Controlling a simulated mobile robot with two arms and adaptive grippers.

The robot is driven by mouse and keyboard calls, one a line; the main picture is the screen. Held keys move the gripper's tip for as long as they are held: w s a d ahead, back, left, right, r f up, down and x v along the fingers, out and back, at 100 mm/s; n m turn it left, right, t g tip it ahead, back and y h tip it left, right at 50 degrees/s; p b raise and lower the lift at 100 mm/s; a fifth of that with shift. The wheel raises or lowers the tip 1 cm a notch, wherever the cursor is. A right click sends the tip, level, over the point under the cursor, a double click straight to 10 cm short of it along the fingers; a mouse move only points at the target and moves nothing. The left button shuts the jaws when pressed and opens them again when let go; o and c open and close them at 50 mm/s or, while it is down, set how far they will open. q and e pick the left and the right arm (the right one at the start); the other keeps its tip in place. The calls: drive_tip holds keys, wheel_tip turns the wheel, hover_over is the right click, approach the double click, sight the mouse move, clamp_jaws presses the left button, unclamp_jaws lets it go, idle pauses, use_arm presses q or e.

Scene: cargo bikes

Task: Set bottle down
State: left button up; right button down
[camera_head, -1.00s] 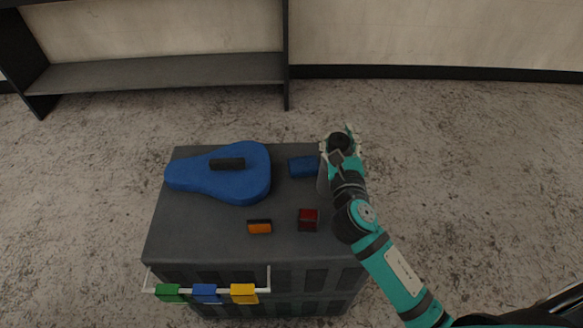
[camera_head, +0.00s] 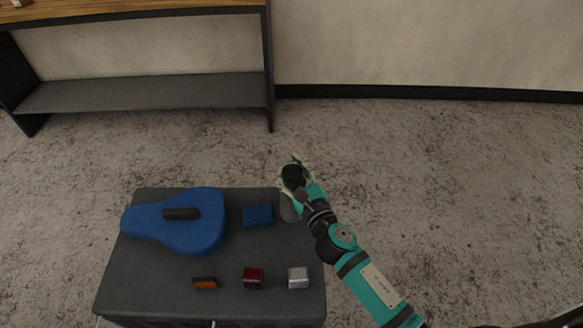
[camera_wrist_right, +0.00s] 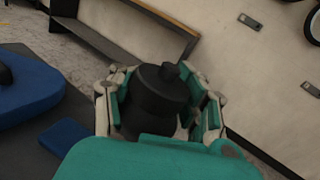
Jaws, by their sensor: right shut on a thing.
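My right gripper (camera_head: 297,182) is over the far right corner of the dark grey crate top (camera_head: 160,265). It is shut on a bottle with a black cap, whose grey body (camera_head: 289,210) shows below the fingers. In the right wrist view the black bottle top (camera_wrist_right: 158,92) stands between the two fingers of the gripper (camera_wrist_right: 163,105). The bottle's base is hidden, so I cannot tell whether it touches the crate top. My left gripper is not in view.
On the crate top lie a blue saddle-shaped item (camera_head: 190,235), a blue block (camera_head: 258,216), an orange block (camera_head: 205,283), a red block (camera_head: 253,278) and a silver block (camera_head: 298,277). A shelf bench (camera_head: 150,92) stands by the wall. The floor to the right is clear.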

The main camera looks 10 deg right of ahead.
drive_tip(key=shift+w+d+f+b, duration=0.3)
drive_tip(key=shift+w+d+f, duration=0.05)
drive_tip(key=shift+w+f, duration=0.3)
drive_tip(key=shift+w+d+f+b, duration=0.25)
drive_tip(key=shift+w+d+f, duration=0.05)
drive_tip(key=shift+w+f, duration=0.3)
drive_tip(key=shift+w+d+f+b, duration=0.35)
drive_tip(key=shift+w+f, duration=0.2)
drive_tip(key=shift+f, duration=0.25)
drive_tip(key=c, duration=0.6)
unclamp_jaws()
drive_tip(key=b+v, duration=0.1)
drive_tip(key=v, duration=1.1)
drive_tip(key=shift+s+r, duration=0.1)
drive_tip(key=shift+r, duration=0.15)
